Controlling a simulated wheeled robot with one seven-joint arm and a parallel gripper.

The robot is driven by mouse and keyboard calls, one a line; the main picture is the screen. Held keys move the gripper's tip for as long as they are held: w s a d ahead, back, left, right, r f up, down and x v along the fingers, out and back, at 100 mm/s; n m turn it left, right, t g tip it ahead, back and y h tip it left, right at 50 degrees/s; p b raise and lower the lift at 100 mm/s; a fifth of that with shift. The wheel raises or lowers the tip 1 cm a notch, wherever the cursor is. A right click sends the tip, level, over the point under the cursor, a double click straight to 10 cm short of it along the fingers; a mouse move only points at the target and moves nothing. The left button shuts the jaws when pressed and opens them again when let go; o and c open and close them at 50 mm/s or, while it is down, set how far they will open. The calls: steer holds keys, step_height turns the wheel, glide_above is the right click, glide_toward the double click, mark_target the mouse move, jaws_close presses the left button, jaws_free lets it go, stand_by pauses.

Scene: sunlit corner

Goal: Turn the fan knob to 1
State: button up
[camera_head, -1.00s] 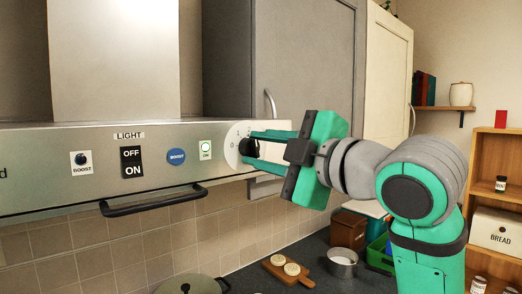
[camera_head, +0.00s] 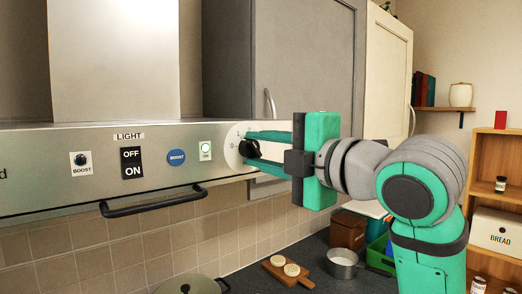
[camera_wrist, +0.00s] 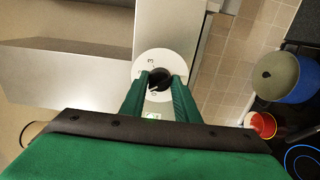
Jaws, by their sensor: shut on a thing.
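The fan knob (camera_head: 249,148) is a black knob on a round white dial (camera_head: 234,138) at the right end of the metal hood panel. In the wrist view the knob (camera_wrist: 160,78) sits in the middle of the dial (camera_wrist: 151,58), where a 3 and a 0 partly show. My green gripper (camera_head: 268,150) is shut on the knob, with one finger on each side of it; the fingertips also show in the wrist view (camera_wrist: 160,84). The fingers hide part of the dial, and I cannot tell which number the knob points to.
A black handle bar (camera_head: 150,203) juts out below. A grey cabinet (camera_head: 305,60) stands behind my gripper.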

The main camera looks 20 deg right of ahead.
steer(key=o, duration=1)
steer(key=shift+o, duration=0.2)
steer(key=v, duration=1)
steer(key=shift+s, duration=0.35)
steer(key=shift+s+d, duration=0.1)
steer(key=shift+d, duration=0.1)
